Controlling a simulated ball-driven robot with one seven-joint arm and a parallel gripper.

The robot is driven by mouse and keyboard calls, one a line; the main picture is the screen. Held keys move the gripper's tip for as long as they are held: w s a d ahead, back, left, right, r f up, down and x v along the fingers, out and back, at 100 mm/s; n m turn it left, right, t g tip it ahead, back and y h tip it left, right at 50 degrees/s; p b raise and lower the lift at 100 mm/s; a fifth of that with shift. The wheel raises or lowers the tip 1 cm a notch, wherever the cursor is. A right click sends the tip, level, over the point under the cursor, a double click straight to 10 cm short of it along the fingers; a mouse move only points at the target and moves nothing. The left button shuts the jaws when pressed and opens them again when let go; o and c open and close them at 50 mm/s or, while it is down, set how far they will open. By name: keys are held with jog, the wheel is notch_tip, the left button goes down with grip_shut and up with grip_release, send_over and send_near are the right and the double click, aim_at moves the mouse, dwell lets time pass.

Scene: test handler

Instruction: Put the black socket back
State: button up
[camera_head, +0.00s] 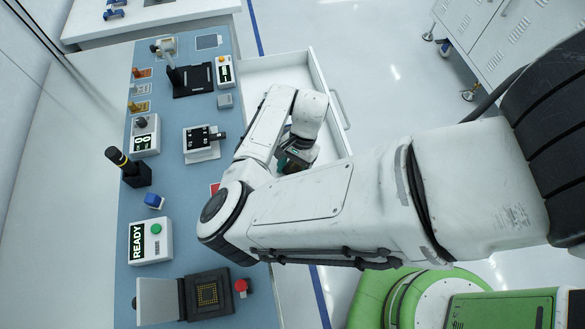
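A black square block with a gold contact grid (208,295) sits at the near end of the blue bench mat, beside a raised pale lid (158,301). I cannot tell whether this is the black socket of the task. My gripper (294,160) points down over the open white drawer (268,77), right of the bench. My own arm hides much of it, and its fingertips are too small and dark to read. I cannot see whether it holds anything. A small white stand with black parts (201,145) is on the mat left of my gripper.
A grey cabinet (515,40) stands at upper right.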

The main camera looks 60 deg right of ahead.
jog(key=o, duration=1.1)
jog(key=shift+o, duration=0.2)
jog(key=w+v, duration=0.1)
jog(key=v, duration=1.1)
jog(key=s+d+r+n+h, duration=0.2)
jog(key=d+r+n+h, duration=0.15)
jog(key=d, duration=0.35)
jog(key=s+d+r+n+h, duration=0.1)
jog(key=d+r+n+h, duration=0.2)
jog(key=d+h, duration=0.3)
jog(key=s+a+f+n+y, duration=0.1)
jog(key=a+f+n, duration=0.2)
jog(key=a, duration=0.5)
jog(key=s+a+f+n+y, duration=0.2)
jog(key=a+f+n, duration=0.2)
jog(key=a, duration=0.4)
jog(key=s+a+f+n+y, duration=0.1)
jog(key=s+a+f+n, duration=0.1)
jog(key=a+n, duration=0.3)
jog(key=a+f, duration=0.1)
jog(key=a, duration=0.3)
jog(key=shift+f+y+b, duration=0.25)
jog(key=shift+y+b, duration=0.1)
jog(key=shift+b, duration=0.05)
